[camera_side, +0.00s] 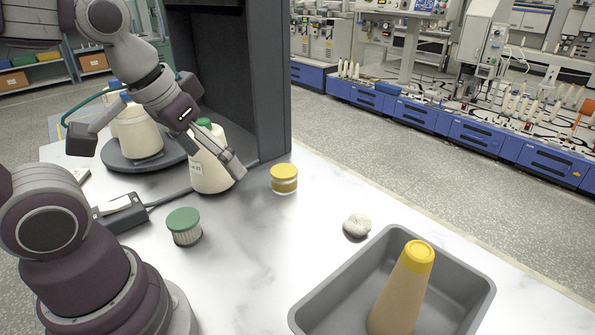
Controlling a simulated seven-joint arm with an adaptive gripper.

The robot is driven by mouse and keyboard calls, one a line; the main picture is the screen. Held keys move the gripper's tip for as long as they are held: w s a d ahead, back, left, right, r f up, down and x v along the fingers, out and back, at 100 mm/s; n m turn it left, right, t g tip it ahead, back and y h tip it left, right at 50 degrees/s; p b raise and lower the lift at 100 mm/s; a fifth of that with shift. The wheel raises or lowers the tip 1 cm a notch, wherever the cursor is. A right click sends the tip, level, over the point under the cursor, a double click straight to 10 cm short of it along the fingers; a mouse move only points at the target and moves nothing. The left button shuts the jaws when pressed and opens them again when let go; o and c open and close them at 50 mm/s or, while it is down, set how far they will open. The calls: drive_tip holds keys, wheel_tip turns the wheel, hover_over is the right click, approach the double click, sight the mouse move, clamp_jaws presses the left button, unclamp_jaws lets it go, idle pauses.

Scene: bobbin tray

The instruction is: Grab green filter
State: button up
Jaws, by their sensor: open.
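The green filter (184,227) has a green cap over a pale ribbed body. It stands upright on the white marbled table, left of centre in the side view. My gripper (158,157) is above the table, up and slightly left of the filter in the picture, with its fingers spread wide. It is open, and nothing shows held between the fingers. The filter is apart from the gripper and in full view.
A white bottle with a green cap (207,172) stands behind the gripper. A yellow-lidded jar (284,180), a whitish lump (356,226) and a grey tray (466,292) holding a yellow-topped tan cone (405,285) are to the right. A dark device (122,214) lies left of the filter.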

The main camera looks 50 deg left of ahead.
drive_tip(key=a+f+n+g, duration=0.3)
drive_tip(key=a+f+n, duration=0.1)
drive_tip(key=a+n, duration=0.3)
drive_tip(key=n+g, duration=0.2)
drive_tip(key=n, duration=0.5)
hover_over(183, 217)
drive_tip(key=f, duration=0.4)
drive_tip(key=shift+w+d+f, duration=0.1)
drive_tip(key=shift+w+f, duration=0.25)
drive_tip(key=shift+f, duration=0.05)
drive_tip(key=f, duration=1)
drive_tip(key=shift+s+f, duration=0.4)
drive_tip(key=c, duration=1.2)
